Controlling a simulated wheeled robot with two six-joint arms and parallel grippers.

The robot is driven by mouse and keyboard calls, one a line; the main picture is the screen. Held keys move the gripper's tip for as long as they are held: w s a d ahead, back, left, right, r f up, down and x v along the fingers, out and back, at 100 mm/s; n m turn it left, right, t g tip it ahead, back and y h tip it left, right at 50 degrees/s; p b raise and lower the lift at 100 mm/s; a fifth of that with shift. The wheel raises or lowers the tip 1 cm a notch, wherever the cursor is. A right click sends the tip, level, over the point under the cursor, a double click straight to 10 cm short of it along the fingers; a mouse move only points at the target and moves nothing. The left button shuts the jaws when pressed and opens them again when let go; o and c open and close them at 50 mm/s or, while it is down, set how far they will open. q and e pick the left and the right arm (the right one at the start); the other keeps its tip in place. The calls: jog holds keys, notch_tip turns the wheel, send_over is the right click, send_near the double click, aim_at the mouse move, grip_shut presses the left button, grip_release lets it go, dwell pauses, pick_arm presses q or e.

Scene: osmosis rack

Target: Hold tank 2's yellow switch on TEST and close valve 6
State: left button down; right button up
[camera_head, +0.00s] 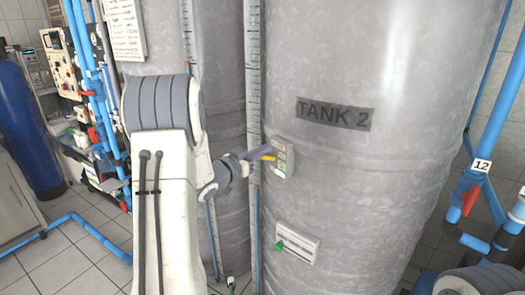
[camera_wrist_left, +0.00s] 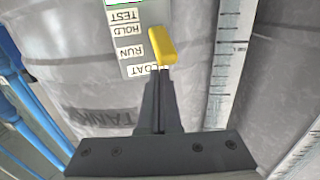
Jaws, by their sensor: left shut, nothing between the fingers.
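The tank 2 (camera_head: 350,200) is a large grey cylinder with a "TANK 2" plate. Its switch panel (camera_head: 282,160) carries a yellow switch (camera_head: 268,157). In the left wrist view the yellow switch (camera_wrist_left: 162,47) stands beside upside-down labels TEST, HOLD, RUN and a partly covered one; its setting is hard to tell. My left gripper (camera_head: 250,160) is shut and empty, its fingertips (camera_wrist_left: 158,75) right at the switch's end; I cannot tell whether they touch. No valve marked 6 can be made out. My right gripper is out of view.
A blue pipe with a red-handled valve (camera_head: 470,200) and tag 12 (camera_head: 482,165) stands right of the tank. A small panel with a green part (camera_head: 297,243) sits lower on the tank. Blue pipes (camera_head: 85,70) and a dark blue cylinder (camera_head: 30,130) are at the left.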

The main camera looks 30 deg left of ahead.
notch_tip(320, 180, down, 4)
jog(key=b, duration=0.3)
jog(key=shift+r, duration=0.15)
dwell(0.5)
dwell(0.8)
